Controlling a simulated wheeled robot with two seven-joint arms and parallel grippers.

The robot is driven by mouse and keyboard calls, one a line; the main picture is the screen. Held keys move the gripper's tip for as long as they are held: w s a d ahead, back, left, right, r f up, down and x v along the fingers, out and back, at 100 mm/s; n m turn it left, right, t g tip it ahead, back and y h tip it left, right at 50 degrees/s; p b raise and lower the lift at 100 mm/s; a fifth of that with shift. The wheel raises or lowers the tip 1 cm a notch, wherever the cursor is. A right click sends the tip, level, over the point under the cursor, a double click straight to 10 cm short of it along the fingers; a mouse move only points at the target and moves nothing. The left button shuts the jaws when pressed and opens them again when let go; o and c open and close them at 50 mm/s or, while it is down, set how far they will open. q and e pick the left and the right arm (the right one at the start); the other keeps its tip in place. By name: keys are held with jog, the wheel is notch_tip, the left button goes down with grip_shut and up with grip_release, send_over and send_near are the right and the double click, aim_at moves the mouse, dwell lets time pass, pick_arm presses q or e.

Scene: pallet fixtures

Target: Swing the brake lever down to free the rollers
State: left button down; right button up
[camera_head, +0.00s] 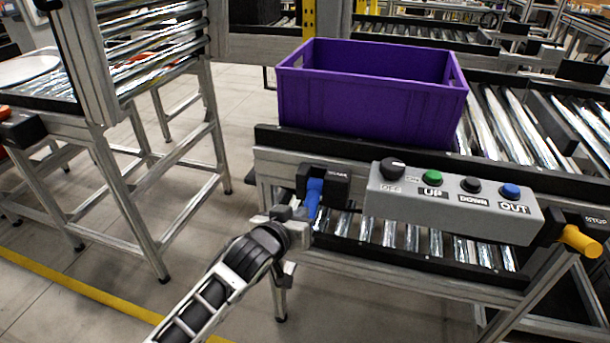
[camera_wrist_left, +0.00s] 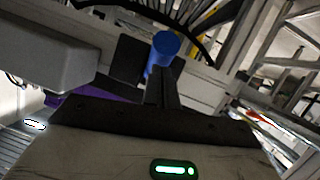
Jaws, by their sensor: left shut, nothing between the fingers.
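The lever with a blue handle (camera_head: 313,196) sits on a black block (camera_head: 335,185) at the left end of the roller fixture's front rail. In the head view the handle points downward from the block; the block's small label is too blurred to read. My left gripper (camera_head: 292,213) is shut and empty, beside the handle at its lower left. In the left wrist view the blue handle (camera_wrist_left: 164,46) shows just beyond the shut fingertips (camera_wrist_left: 164,86). I cannot tell whether they touch it. My right gripper is not in view.
A grey control box (camera_head: 455,203) with a knob and buttons is right of the lever. A yellow handle (camera_head: 580,241) marked STOP is at the far right. A purple crate (camera_head: 370,100) stands on the rollers. A metal frame (camera_head: 135,200) stands left, with open floor between.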

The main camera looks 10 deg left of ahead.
pick_arm(q)
jog(key=shift+s+f, duration=0.1)
jog(key=shift+f, duration=0.3)
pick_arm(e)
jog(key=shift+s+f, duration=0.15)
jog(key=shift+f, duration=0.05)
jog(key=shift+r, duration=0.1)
